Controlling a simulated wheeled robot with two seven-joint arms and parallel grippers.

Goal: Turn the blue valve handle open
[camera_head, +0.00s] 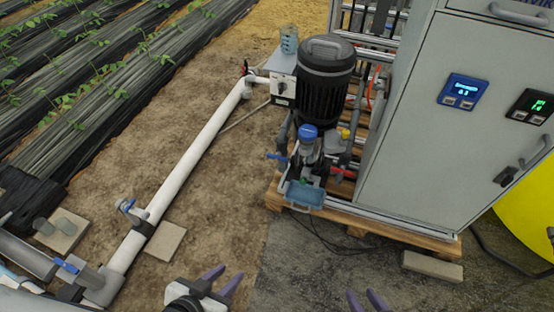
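Several blue handles show in the head view. A small blue lever (276,156) sticks out to the left from the pipework under the black pump. Another blue handle (67,266) sits on the grey fitting at the lower-left end of the white pipe. A valve with a bluish handle (127,206) sits midway along that pipe. I cannot tell which one the task means. My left gripper (225,280) is open and empty at the bottom edge, right of the white pipe and apart from every handle. My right gripper (365,299) is open, with only its purple fingertips showing.
The black pump (324,85) and grey cabinet (440,120) stand on a wooden pallet (362,227). A blue tray (304,194) sits at its front. A loose block (432,267) lies by the pallet. A yellow tank (530,215) is at right. Bare ground lies between pipe and pallet.

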